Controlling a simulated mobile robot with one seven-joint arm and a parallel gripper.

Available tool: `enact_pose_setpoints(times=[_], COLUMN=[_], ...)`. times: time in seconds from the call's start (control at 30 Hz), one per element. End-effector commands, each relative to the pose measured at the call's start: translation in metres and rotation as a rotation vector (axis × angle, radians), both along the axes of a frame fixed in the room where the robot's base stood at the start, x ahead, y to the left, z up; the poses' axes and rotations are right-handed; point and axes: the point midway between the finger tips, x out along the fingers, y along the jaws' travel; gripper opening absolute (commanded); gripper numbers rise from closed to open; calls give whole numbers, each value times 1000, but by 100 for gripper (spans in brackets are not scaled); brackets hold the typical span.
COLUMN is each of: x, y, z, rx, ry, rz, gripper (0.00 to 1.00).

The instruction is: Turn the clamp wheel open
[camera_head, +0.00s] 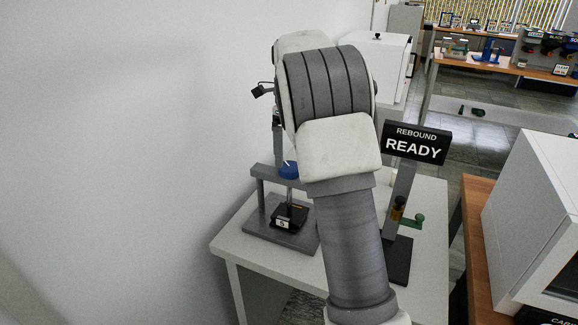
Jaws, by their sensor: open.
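A blue wheel (289,170) with a pale mark on top sits on the crossbar of a small grey press (265,231). My arm hides the right part of this press. Under the wheel, a thin spindle runs down to a black block (288,217) with a small white label. My arm reaches up through the middle of the view and bends away. I cannot tell how far the gripper is from the wheel.
Both devices stand on a white table (240,255) beside a wall. Right of my arm, a dark stand with a green handle (411,221) carries a sign (416,143) reading "REBOUND READY". A white cabinet (530,220) stands on a wooden bench at the right.

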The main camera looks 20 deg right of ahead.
Motion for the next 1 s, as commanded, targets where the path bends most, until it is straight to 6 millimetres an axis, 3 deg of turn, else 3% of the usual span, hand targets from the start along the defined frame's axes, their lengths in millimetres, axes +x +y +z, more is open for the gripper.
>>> enact_pose_setpoints(times=[0.1,0.23,0.63,1.0], x=[-1,0,0,0], y=[0,0,0,0], z=[-21,-34,-40,-39], rx=[0,0,0,1], ry=[3,1,0,1], rz=[0,0,0,0], gripper=[100,100,98,32])
